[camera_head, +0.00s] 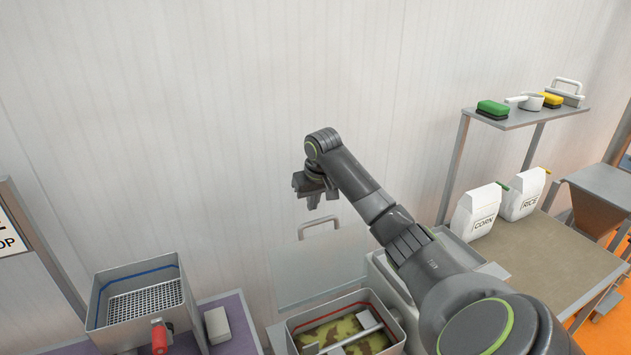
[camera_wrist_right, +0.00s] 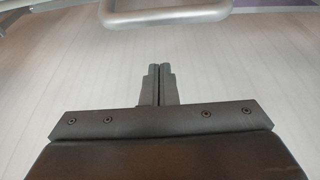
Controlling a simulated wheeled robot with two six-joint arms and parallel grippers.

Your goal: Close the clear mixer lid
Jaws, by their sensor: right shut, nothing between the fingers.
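The clear mixer lid (camera_head: 320,270) stands raised, near upright, behind the mixer (camera_head: 290,345) in the head view. Its grey handle (camera_head: 320,222) is at its top edge. The mixer is open and holds a mottled green and brown mass with a grey bar across it. My right gripper (camera_head: 313,203) is above and behind the lid handle, near the wall, shut and empty. In the right wrist view the closed fingers (camera_wrist_right: 158,72) point toward a grey handle bar (camera_wrist_right: 165,18), with a gap between them. My left gripper is not in view.
A grey bin with a perforated tray (camera_head: 145,300) and a red knob (camera_head: 159,337) stands at the left. Bags marked CORN (camera_head: 474,212) and RICE (camera_head: 521,196) stand on a table at the right. A shelf (camera_head: 530,115) above holds brushes and a scoop.

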